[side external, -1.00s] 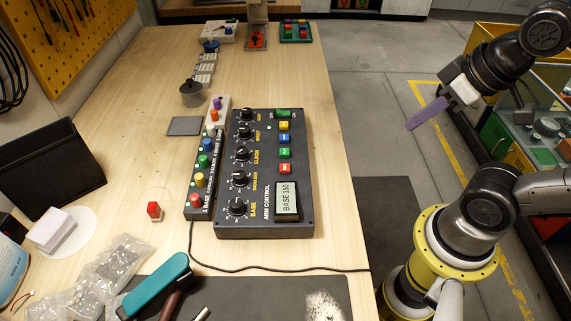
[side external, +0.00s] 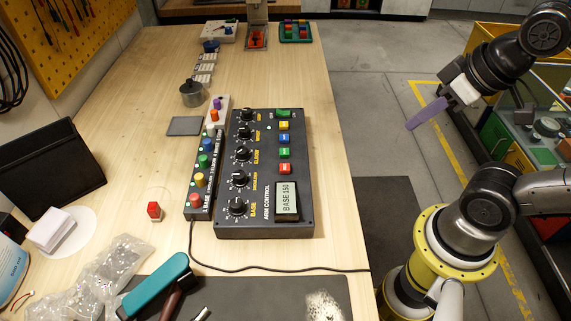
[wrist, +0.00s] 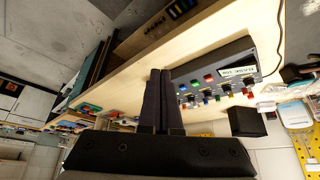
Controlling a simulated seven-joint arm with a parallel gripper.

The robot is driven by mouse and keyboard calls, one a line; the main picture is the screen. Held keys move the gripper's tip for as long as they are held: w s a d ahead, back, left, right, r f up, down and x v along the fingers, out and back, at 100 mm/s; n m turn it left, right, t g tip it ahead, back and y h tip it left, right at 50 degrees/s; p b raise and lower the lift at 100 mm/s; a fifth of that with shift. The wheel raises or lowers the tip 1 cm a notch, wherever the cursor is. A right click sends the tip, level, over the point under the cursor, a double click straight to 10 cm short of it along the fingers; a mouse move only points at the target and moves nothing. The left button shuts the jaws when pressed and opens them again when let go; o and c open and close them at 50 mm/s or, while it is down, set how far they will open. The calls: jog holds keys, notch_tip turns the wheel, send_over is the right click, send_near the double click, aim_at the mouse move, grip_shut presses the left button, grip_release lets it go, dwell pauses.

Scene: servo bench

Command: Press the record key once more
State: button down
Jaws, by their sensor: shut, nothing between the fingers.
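The dark arm control box (side external: 263,215) lies on the wooden bench, with a column of dials and a display (side external: 287,201) that reads "BASE 150". Beside the dials is a column of keys: a red key (side external: 285,168), a green key (side external: 285,153), a blue key (side external: 284,138) and a yellow key (side external: 284,125). Their labels are too small to read, so I cannot tell which is the record key. My gripper (side external: 411,125) is shut and empty, off the bench's right edge, well apart from the box. In the wrist view its dark fingers (wrist: 160,75) are together, with the box (wrist: 217,75) beyond.
A strip of coloured knobs (side external: 207,160) lies along the box's left side. A green rocker switch (side external: 283,113) is at the box's far end. A red button (side external: 154,210), a teal-handled tool (side external: 158,283) and a black cable (side external: 270,269) are nearer. The floor lies between arm and bench.

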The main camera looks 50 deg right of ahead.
dwell(0.3)
jog(key=w+d+r+n+h, duration=0.2)
jog(key=w+d+n, duration=0.2)
jog(key=n, duration=0.2)
jog(key=n+t, duration=0.3)
jog(key=n, duration=1.6)
send_over(285, 169)
notch_tip(285, 169, down, 2)
jog(key=f, duration=0.1)
jog(key=shift+s+r+y, duration=0.25)
jog(key=shift+s+y, duration=0.05)
jog(key=shift+s, duration=0.05)
jog(key=shift+f, duration=0.1)
jog(key=shift+f, duration=4.3)
